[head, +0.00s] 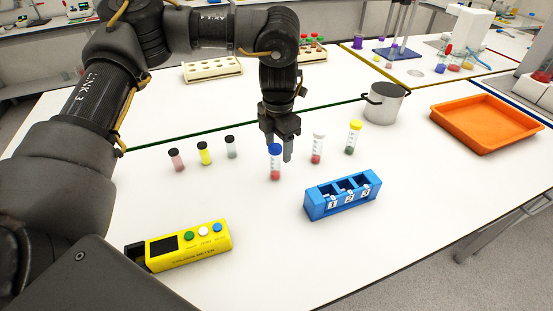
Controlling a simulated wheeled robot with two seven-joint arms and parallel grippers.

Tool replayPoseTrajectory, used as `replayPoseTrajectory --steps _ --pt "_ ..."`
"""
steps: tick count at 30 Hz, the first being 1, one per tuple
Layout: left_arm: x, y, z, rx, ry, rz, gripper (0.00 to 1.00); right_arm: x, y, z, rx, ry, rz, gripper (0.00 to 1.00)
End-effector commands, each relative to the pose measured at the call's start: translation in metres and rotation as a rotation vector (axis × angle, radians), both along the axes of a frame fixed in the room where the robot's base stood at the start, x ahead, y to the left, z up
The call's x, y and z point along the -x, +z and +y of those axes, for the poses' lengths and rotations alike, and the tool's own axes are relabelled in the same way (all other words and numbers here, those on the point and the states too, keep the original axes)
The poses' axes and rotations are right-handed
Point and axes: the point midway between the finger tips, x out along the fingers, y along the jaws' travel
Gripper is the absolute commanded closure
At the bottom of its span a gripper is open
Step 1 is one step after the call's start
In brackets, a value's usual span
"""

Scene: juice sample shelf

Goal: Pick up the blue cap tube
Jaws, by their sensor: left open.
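The blue cap tube (275,162) stands upright on the white table, with a blue cap, a clear upper body and red contents. My left gripper (279,148) points down right at its cap, its fingers open. One finger shows to the right of the tube; the other is partly hidden, and I cannot tell whether the fingers touch the tube. My right gripper is not in view.
A white-capped tube (318,149) and a yellow-capped tube (353,137) stand to the right, several black-capped tubes (204,153) to the left. A blue numbered rack (313,206), yellow colorimeter box (188,246), metal pot (383,106) and orange tray (444,118) are nearby.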

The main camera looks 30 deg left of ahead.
Motion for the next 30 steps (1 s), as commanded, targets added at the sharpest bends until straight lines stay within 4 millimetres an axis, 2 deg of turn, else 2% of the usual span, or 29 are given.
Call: replayPoseTrajectory --steps 4,7,14,19,27,30 --pt "0.000 -0.007 0.000 0.000 0.000 -0.002 0.43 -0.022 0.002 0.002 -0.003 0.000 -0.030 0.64" --pt "0.000 -0.008 0.001 0.000 0.001 -0.001 0.43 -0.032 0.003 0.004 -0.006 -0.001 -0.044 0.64" --pt "0.004 -0.035 0.006 0.000 0.000 0.003 0.43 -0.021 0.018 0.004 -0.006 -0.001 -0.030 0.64" --pt "0.004 -0.056 0.006 -0.001 0.001 0.000 0.43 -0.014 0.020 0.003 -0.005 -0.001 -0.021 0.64" --pt "0.003 -0.060 0.005 0.000 0.001 -0.001 0.43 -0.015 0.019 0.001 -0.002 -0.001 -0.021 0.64" --pt "0.003 -0.060 0.005 0.000 0.001 -0.001 0.54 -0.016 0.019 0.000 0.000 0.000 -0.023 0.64"
